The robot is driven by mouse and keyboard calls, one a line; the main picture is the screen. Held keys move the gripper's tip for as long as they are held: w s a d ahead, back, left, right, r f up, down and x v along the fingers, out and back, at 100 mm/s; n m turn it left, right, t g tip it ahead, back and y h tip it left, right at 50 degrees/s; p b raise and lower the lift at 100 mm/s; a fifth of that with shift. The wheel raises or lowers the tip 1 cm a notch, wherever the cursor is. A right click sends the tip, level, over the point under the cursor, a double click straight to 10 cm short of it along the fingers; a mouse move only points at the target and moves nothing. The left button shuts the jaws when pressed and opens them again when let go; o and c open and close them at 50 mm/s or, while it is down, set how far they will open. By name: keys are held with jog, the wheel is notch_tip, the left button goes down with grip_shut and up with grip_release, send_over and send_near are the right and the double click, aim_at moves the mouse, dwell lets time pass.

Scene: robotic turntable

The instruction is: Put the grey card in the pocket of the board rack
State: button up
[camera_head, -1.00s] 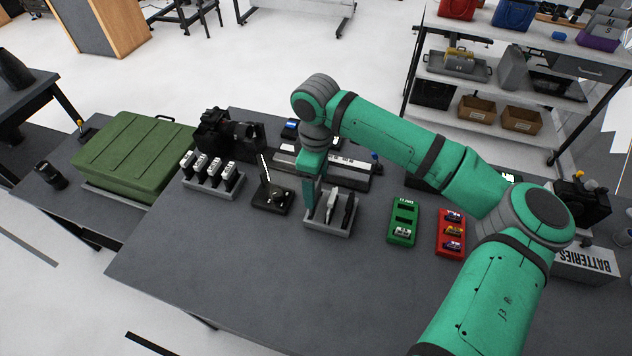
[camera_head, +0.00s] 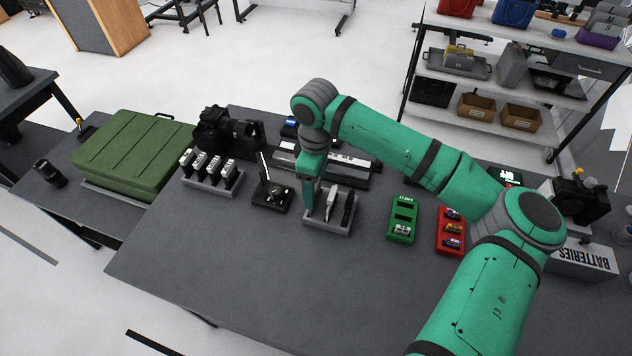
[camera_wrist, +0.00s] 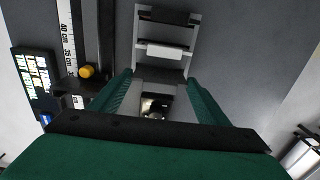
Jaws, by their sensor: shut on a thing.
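The board rack (camera_head: 330,230) is a light grey open holder on the table, left of the green tray. A white card (camera_head: 331,205) and a black card (camera_head: 348,207) stand upright in it; the wrist view also shows the white card (camera_wrist: 165,51) and the black card (camera_wrist: 168,17). My gripper (camera_head: 308,208) points down at the rack's left end. In the wrist view my gripper (camera_wrist: 159,80) is shut on the grey card (camera_wrist: 159,74), beside the white card. The card's lower edge is hidden, so I cannot tell how deep it sits in the pocket.
A small dark stand with a thin upright rod (camera_head: 270,194) is close left of the rack. A rack of several upright pieces (camera_head: 212,178) and a camera (camera_head: 222,132) stand farther left. Green (camera_head: 403,220) and red (camera_head: 451,232) trays lie right. The front table is clear.

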jog(key=shift+f, duration=1)
jog(key=o, duration=1.1)
jog(key=shift+r, duration=0.1)
notch_tip(320, 180, up, 11)
jog(key=shift+f, duration=0.15)
